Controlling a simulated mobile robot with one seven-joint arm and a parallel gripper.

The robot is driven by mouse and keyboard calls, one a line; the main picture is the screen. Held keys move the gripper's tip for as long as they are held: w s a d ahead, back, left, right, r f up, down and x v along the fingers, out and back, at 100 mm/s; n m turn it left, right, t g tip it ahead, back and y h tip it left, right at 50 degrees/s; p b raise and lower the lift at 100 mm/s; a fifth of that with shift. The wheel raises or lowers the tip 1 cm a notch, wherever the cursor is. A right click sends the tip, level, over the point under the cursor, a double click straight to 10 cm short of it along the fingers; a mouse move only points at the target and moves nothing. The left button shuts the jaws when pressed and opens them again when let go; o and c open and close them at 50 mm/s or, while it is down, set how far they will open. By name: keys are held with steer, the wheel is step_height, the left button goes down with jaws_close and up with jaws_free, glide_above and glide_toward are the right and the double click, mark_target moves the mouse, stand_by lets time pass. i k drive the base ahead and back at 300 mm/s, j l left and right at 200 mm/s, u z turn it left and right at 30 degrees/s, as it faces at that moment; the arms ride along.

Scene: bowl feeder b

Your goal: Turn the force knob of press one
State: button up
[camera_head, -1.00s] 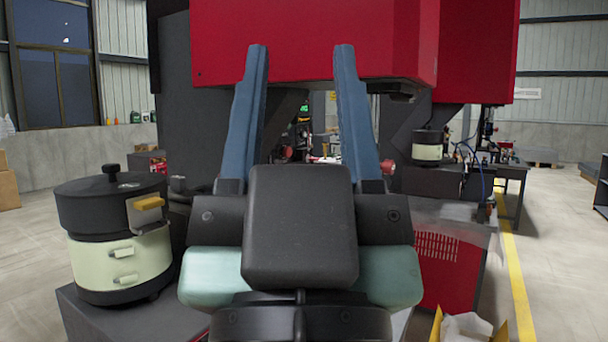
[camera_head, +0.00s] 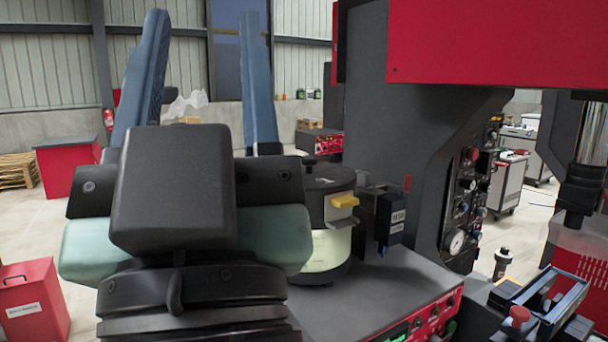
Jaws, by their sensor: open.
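The press (camera_head: 400,110), a dark grey frame with a red head, stands on the right. Its side panel (camera_head: 462,195) carries several small knobs and a round white gauge (camera_head: 456,242). A red knob (camera_head: 474,154) shows near the panel's top. I cannot tell which knob sets the force, as labels are too small to read. My gripper (camera_head: 204,20) is on the left, its two blue fingers pointing up and spread apart. It is open with nothing visible between the fingers, and well apart from the panel.
A bowl feeder (camera_head: 330,182) with a yellow tab stands just right of my gripper, partly hidden by it. A grey-topped red unit (camera_head: 385,295) is below it. Black tooling (camera_head: 545,300) sits at lower right. A red bin (camera_head: 32,300) stands lower left.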

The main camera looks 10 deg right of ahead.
mark_target(485, 187)
steer(key=l+u, duration=0.2)
steer(key=l, duration=0.2)
steer(key=k+l+u, duration=0.15)
steer(key=l, duration=0.25)
steer(key=l+u, duration=0.2)
steer(key=l, duration=0.2)
steer(key=k+l+u, duration=0.15)
steer(key=l, duration=0.25)
steer(key=k+l+u, duration=0.2)
steer(key=l, duration=0.15)
steer(key=l+u, duration=0.15)
steer(key=l, duration=0.25)
steer(key=k+l, duration=0.15)
steer(key=l, duration=0.2)
steer(key=k+l, duration=0.15)
steer(key=l, duration=0.25)
steer(key=k+l, duration=0.15)
steer(key=l, duration=0.2)
steer(key=k+l, duration=0.15)
steer(key=l, duration=0.25)
steer(key=k+l, duration=0.15)
steer(key=l, duration=0.25)
steer(key=i+l, duration=0.2)
steer(key=i, duration=0.2)
steer(key=i+l, duration=0.2)
steer(key=i, duration=0.25)
steer(key=u, duration=0.05)
